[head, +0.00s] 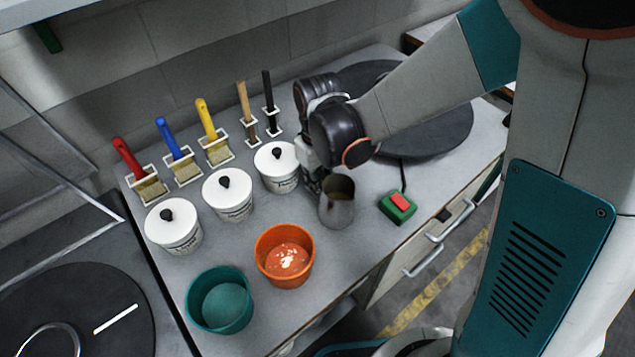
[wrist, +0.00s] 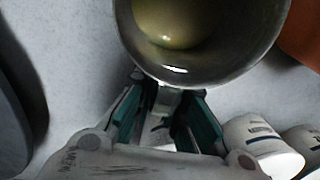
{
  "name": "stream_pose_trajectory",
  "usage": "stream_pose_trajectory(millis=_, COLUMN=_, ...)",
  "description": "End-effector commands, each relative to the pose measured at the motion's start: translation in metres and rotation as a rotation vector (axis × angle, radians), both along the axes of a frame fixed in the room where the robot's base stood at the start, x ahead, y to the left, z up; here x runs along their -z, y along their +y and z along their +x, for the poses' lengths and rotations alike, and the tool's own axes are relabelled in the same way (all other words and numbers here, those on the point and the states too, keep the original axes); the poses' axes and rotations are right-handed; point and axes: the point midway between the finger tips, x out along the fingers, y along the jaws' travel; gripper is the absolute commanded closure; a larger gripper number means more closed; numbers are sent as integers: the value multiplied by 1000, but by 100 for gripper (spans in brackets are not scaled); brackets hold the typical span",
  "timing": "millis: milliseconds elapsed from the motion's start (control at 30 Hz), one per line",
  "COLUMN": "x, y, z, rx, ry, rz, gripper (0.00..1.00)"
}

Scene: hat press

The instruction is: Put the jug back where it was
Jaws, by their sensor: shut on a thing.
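The jug (head: 337,203) is a grey metal vessel, upright at the right of the white pots on the grey worktop. In the wrist view its open mouth (wrist: 200,35) shows a yellowish liquid or inner surface low inside. My gripper (head: 316,178) is at the jug's far left side. In the wrist view my gripper's fingers (wrist: 168,105) are shut at the jug's near side, on what seems to be its handle, which is mostly hidden. I cannot tell whether the jug's base touches the worktop.
An orange bucket (head: 271,241) with pinkish contents and a teal bucket (head: 193,302) stand in front. White lidded pots (head: 233,206) stand left of the jug. A green box with a red button (head: 397,207) is to its right. Brushes (head: 210,130) stand behind, and a dark round plate (head: 440,135) lies behind my arm.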

Motion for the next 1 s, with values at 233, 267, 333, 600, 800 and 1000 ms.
stream_pose_trajectory(millis=233, x=3, y=0, z=0, rx=0, ry=0, rz=0, gripper=74)
stream_pose_trajectory(millis=267, x=3, y=0, z=0, rx=0, ry=0, rz=0, gripper=68)
stream_pose_trajectory(millis=333, x=3, y=0, z=0, rx=0, ry=0, rz=0, gripper=68)
stream_pose_trajectory(millis=600, x=2, y=0, z=0, rx=0, ry=0, rz=0, gripper=68)
stream_pose_trajectory(millis=800, x=-6, y=0, z=0, rx=0, ry=0, rz=0, gripper=68)
stream_pose_trajectory(millis=1000, x=-30, y=0, z=0, rx=0, ry=0, rz=0, gripper=68)
